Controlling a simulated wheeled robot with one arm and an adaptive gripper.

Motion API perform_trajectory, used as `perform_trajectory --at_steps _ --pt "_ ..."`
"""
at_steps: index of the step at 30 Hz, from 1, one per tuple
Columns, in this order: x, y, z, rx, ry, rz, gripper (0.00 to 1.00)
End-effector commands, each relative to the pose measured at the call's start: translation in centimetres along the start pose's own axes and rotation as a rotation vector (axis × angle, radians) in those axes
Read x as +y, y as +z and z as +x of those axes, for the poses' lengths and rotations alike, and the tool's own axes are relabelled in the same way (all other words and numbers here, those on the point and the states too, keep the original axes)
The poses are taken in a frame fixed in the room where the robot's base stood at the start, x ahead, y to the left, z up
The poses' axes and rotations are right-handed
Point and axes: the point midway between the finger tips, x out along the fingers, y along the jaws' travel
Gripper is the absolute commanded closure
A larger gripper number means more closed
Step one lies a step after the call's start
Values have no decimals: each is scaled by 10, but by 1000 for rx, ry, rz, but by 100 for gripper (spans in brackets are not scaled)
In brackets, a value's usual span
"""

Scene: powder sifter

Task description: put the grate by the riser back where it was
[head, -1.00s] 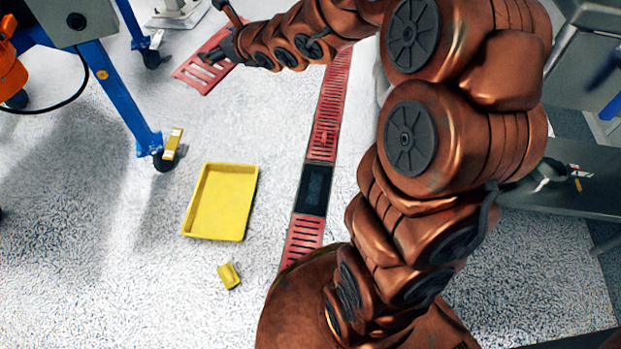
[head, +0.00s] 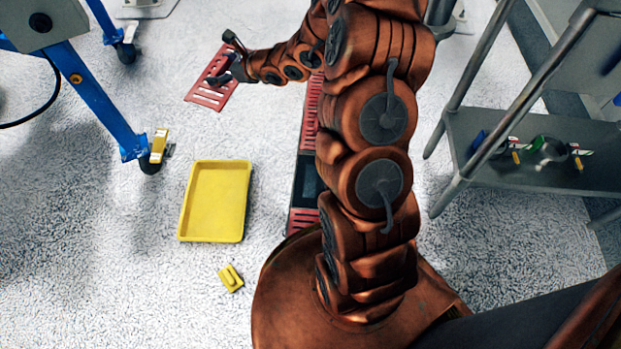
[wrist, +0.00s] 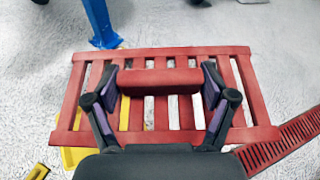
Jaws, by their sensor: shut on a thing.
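My gripper (head: 222,77) is shut on a red slotted grate (head: 207,97), upper left in the head view. In the wrist view the grate (wrist: 262,133) spans most of the picture, and my gripper (wrist: 160,80) has a finger at each end of its raised middle bar. The grate appears held above the floor; its height is hard to judge. A drain channel with red grates (head: 309,118) runs along the floor, right of the held grate. A dark open section (head: 307,182) lies between its red grates, partly hidden by my arm. I cannot pick out the riser.
A yellow tray (head: 244,214) and a small yellow block (head: 231,278) lie on the floor left of the channel. A blue wheeled frame (head: 97,97) stands at left. A grey metal stand (head: 478,133) with items on its shelf is at right. Floor between tray and channel is clear.

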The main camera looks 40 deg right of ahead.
Motion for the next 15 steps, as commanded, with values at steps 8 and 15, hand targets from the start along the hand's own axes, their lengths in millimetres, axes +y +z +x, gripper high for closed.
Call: perform_trajectory --at_steps 8,15 --pt "-3 -77 16 -5 58 2 67" --pt "4 -144 22 -9 109 1 67"
